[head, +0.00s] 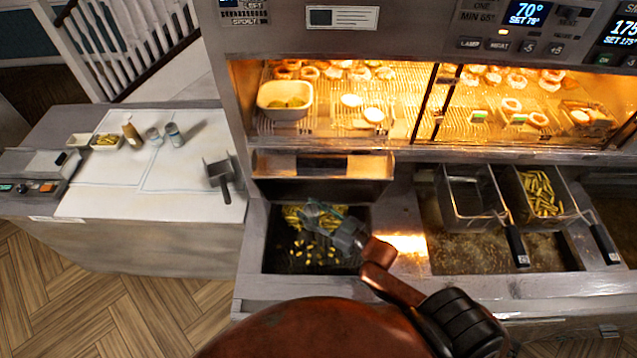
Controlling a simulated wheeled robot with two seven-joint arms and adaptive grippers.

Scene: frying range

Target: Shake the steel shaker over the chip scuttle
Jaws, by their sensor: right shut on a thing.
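The chip scuttle (280,262) is the dark sunken bin in the counter at the middle of the head view. Chips (296,216) lie in a heap at its back, with loose ones scattered on its floor. My right gripper (318,212) is above the scuttle, reaching in from the lower right. It is shut on what seems to be the steel shaker, which is small, grey and mostly hidden by the fingers. I cannot tell its tilt. My left gripper is out of view.
A heated cabinet (408,140) with lit food stands behind the scuttle. Fryer baskets (470,198) with black handles sit in oil at the right. The left worktop (190,175) carries two small jars, a bottle, little tubs and a chip scoop (219,172).

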